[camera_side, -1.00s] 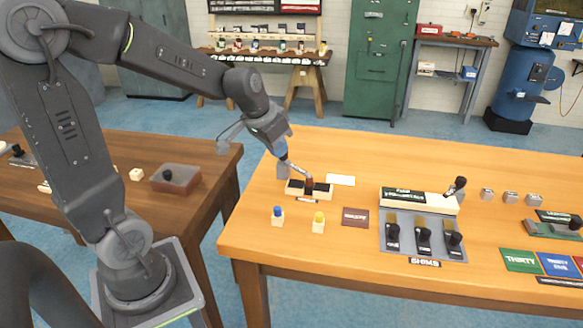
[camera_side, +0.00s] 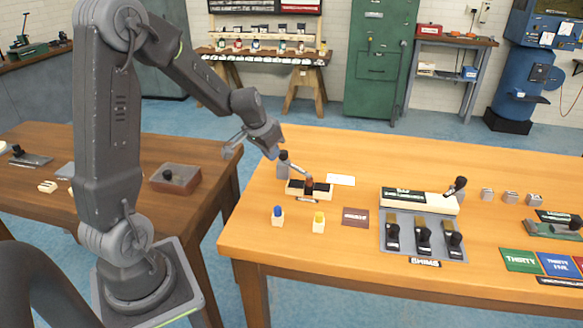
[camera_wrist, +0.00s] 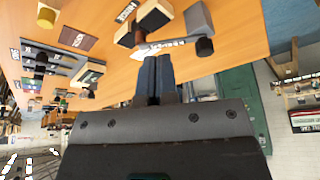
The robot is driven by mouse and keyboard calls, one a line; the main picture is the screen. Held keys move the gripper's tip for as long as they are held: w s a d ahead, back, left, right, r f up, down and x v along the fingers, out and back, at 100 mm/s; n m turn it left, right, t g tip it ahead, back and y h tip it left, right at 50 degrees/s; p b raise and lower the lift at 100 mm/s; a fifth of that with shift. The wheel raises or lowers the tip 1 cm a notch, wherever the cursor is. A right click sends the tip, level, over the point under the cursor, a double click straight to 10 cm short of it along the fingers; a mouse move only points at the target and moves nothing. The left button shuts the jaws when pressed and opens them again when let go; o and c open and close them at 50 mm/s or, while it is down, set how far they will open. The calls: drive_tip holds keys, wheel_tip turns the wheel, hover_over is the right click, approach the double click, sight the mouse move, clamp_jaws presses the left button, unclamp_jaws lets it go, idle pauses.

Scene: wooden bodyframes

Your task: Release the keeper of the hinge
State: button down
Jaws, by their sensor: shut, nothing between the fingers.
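A small wooden fixture (camera_side: 296,189) with dark pads and a reddish-brown upright piece (camera_side: 309,182) stands at the table's left. A thin rod with a black knob (camera_side: 283,155) slants from the reddish piece up to the left, beside a grey block (camera_side: 282,171). I cannot tell which part is the hinge's keeper. My gripper (camera_side: 274,152) is shut and empty, just left of and above the knob. In the wrist view my shut fingers (camera_wrist: 155,72) are apart from the black knob (camera_wrist: 204,46), which lies to their right, below the grey block (camera_wrist: 198,17).
A grey shim tray (camera_side: 407,247) and a long cream block (camera_side: 425,204) stand further right. A white card (camera_side: 341,180) lies behind.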

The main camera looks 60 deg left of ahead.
drive_tip(key=x, duration=0.9)
drive_tip(key=shift+s+f, duration=0.1)
drive_tip(key=w, duration=0.2)
drive_tip(key=shift+w+a, duration=0.4)
drive_tip(key=shift+w, duration=0.6)
